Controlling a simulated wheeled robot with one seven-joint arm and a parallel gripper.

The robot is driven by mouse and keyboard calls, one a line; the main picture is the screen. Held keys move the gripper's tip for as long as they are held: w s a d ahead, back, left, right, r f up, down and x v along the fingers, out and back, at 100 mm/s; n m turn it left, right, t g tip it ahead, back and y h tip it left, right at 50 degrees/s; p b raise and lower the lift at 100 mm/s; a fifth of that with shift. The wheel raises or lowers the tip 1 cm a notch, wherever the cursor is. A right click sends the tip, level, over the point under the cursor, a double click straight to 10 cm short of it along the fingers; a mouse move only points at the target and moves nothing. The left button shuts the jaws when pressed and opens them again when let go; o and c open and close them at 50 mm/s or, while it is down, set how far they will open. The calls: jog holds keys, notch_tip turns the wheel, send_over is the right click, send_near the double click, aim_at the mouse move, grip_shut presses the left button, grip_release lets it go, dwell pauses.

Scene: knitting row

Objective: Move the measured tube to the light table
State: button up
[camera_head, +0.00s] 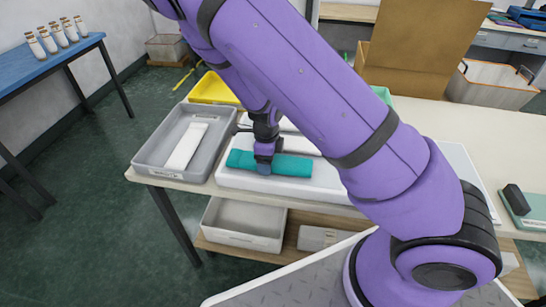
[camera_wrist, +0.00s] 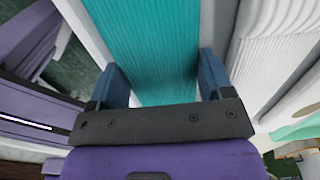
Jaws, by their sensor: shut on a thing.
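A teal ribbed fabric tube (camera_head: 290,165) lies lengthwise along the front of a white flat-topped slab (camera_head: 330,191) on the table. In the wrist view the teal tube (camera_wrist: 150,45) fills the space between the two blue fingers (camera_wrist: 161,80). The tube appears to be at the level of the slab; whether it touches it is not clear. My arm hides the right part of the slab. I cannot tell for certain which surface is the light table.
A grey tray (camera_head: 150,160) with a white tube (camera_head: 186,147) stands left of the slab. A yellow tray (camera_head: 213,88) is behind. Another white tube (camera_head: 300,144) lies behind the teal one. A cardboard panel (camera_head: 415,50) stands at the back; a dark block (camera_head: 516,199) sits right.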

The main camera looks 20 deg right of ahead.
jog(key=shift+f, duration=0.15)
jog(key=o, duration=1)
jog(key=shift+c, duration=0.2)
notch_tip(320, 180, up, 12)
jog(key=shift+r, duration=0.25)
